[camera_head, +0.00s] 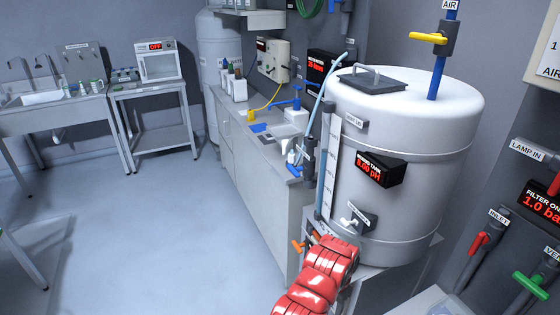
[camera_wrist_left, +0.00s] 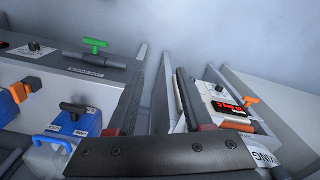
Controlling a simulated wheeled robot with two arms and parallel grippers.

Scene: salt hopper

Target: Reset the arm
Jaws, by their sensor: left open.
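My left gripper (camera_wrist_left: 160,65) shows in the left wrist view with its two dark fingers apart and nothing between them. A pale wall lies beyond the fingertips. In the head view, a red-covered section of one of my arms rises from the bottom centre, in front of the tank's lower left side. I cannot make out gripper fingers there or tell which arm it is. My right gripper is not in view.
The white tank (camera_head: 390,115) stands at right with a pH display (camera_head: 379,170). A long counter (camera_head: 245,150) runs beside it. In the wrist view are a green-handled valve (camera_wrist_left: 95,45), a blue-handled container (camera_wrist_left: 45,158) and a control box (camera_wrist_left: 222,105).

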